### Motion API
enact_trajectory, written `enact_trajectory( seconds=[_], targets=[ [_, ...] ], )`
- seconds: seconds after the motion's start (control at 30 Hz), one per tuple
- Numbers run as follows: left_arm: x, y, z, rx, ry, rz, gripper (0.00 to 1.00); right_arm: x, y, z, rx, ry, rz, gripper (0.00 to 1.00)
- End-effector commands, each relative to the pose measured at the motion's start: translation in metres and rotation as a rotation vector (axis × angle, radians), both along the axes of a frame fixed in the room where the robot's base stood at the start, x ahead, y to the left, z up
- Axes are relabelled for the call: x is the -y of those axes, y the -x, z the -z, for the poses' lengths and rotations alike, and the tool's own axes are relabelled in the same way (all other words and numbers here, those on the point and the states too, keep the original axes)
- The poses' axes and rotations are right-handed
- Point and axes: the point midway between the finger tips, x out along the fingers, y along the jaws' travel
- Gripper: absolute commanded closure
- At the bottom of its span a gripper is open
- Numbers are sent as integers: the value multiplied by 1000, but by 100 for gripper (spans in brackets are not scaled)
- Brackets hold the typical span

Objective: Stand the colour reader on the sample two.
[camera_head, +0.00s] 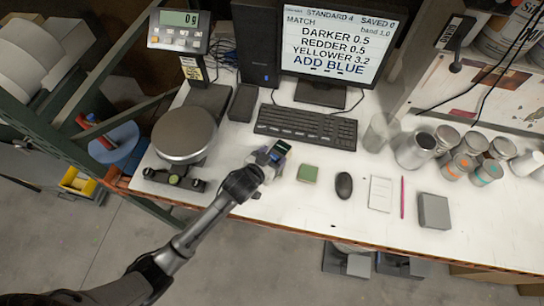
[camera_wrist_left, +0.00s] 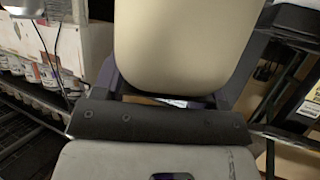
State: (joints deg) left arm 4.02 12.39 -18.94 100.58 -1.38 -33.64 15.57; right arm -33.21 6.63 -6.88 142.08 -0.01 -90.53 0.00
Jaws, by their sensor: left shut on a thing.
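My left gripper (camera_head: 264,162) is shut on the colour reader (camera_head: 280,149), a small device with a dark screen at its far end. It is over the front part of the white bench, and I cannot tell whether it touches the bench. In the left wrist view a large pale rounded body (camera_wrist_left: 183,45), probably the colour reader, fills the upper middle between dark finger parts. A small green square (camera_head: 307,173) lies just right of the gripper, apart from it. It may be sample two, but no label is readable. My right gripper is not in view.
A round scale (camera_head: 184,134) stands left of the gripper and a keyboard (camera_head: 306,127) lies behind. To the right are a mouse (camera_head: 343,185), a paper pad (camera_head: 380,193), a pink pen (camera_head: 402,197) and a grey block (camera_head: 433,211). Several cans stand further right.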

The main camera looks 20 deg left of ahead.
Motion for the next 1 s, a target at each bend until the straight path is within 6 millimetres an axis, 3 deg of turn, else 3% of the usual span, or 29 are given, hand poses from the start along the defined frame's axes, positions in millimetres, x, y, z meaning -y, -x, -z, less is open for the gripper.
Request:
enact_trajectory(
  seconds=[0.23, 0.27, 0.5, 0.83, 1.0],
  targets=[
    [0, -1, 1, 4, 2, 0, 100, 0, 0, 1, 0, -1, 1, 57],
    [0, 0, 4, -1, 1, 0, 34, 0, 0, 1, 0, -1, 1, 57],
    [0, 0, 3, -1, 1, 0, 10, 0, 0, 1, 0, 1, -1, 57],
    [0, 0, -2, 0, 0, 0, 9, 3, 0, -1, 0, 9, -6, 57],
    [-5, 21, -8, -1, 1, 0, 9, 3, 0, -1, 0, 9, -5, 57]
  ],
)
